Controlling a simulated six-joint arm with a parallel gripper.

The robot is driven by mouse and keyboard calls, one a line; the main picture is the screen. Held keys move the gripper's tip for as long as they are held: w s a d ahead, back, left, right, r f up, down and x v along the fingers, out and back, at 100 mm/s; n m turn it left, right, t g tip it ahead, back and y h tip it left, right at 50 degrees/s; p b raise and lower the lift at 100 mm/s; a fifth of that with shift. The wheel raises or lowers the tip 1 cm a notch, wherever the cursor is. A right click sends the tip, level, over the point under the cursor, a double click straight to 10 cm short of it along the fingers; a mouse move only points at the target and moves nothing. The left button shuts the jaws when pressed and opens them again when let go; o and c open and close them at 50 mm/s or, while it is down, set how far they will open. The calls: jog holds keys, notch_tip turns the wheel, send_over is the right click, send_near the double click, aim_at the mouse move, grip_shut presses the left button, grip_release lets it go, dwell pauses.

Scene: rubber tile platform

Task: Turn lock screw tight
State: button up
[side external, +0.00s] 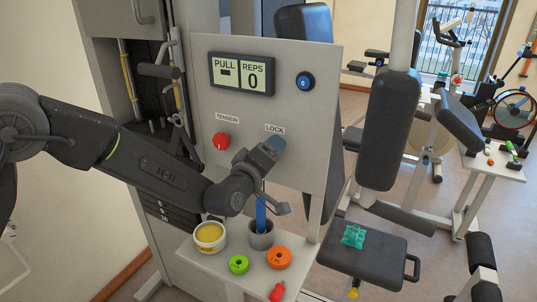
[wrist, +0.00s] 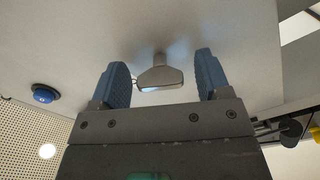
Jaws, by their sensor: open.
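The lock screw (wrist: 160,76) is a grey metal wing-shaped knob on a short stem, standing out from the panel in the wrist view. My gripper (wrist: 161,62) is open, with one blue finger on each side of the screw and a visible gap to both. In the side external view my gripper (side external: 272,145) is at the grey panel (side external: 240,110), just below the LOCK label (side external: 275,128). There the screw is hidden behind the fingers.
A red tension knob (side external: 221,141) sits left of my gripper, and a blue button (side external: 305,81) is above it. Below, a shelf (side external: 215,262) holds a yellow-filled bowl (side external: 210,236), a dark cup (side external: 261,236), green and orange rings, and a small red item.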

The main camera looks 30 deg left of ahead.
jog(key=c, duration=0.9)
jog(key=shift+m, duration=0.3)
jog(key=m, duration=1.1)
jog(key=shift+m, duration=0.3)
